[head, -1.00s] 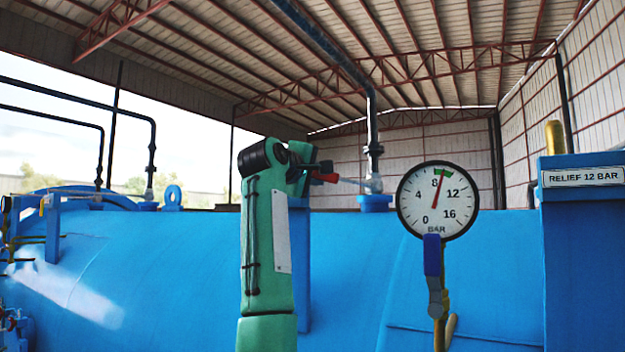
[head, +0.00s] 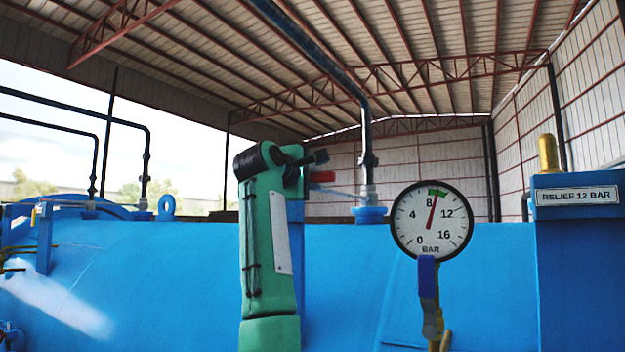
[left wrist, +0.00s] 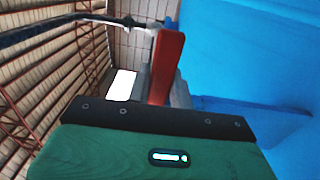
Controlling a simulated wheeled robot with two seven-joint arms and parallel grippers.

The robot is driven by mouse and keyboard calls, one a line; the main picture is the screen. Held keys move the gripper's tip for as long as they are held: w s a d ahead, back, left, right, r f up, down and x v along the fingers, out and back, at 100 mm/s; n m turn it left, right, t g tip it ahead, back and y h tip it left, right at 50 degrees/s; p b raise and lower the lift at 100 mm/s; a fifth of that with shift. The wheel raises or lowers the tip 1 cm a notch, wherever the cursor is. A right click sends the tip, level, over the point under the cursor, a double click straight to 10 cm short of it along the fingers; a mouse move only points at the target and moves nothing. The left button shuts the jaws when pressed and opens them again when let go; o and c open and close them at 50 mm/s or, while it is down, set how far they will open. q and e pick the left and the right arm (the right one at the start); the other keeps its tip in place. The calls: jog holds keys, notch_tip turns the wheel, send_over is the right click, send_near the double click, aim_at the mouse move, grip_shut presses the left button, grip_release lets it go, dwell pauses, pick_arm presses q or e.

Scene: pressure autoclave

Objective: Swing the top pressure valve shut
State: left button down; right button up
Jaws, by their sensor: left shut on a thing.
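The top pressure valve shows its red lever (head: 322,176) in the head view, beside the blue flange and pipe on top of the blue tank. The lever (left wrist: 166,66) also stands up the middle of the left wrist view, between grey fingers. My left gripper (left wrist: 160,88) is shut on this lever. In the head view my green left arm hides most of the left gripper, the valve body and part of the lever. A thin pale streak runs from the lever toward the pipe. My right gripper is in neither view.
A round pressure gauge (head: 431,220) stands in front at the right, its needle a little past 8. A blue box labelled RELIEF 12 BAR (head: 577,197) stands at far right. The blue tank (head: 150,270) fills the lower view. A vertical pipe (head: 367,145) rises behind the lever.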

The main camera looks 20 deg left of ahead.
pick_arm(q)
jog(key=c, duration=1.2)
grip_release()
jog(key=shift+a+r, duration=0.1)
jog(key=shift+c, duration=0.2)
jog(key=shift+s, duration=0.1)
jog(key=shift+s+b, duration=0.2)
jog(key=shift+b, duration=0.1)
jog(key=s+a+b, duration=0.2)
jog(key=s+b, duration=0.5)
jog(key=s, duration=0.6)
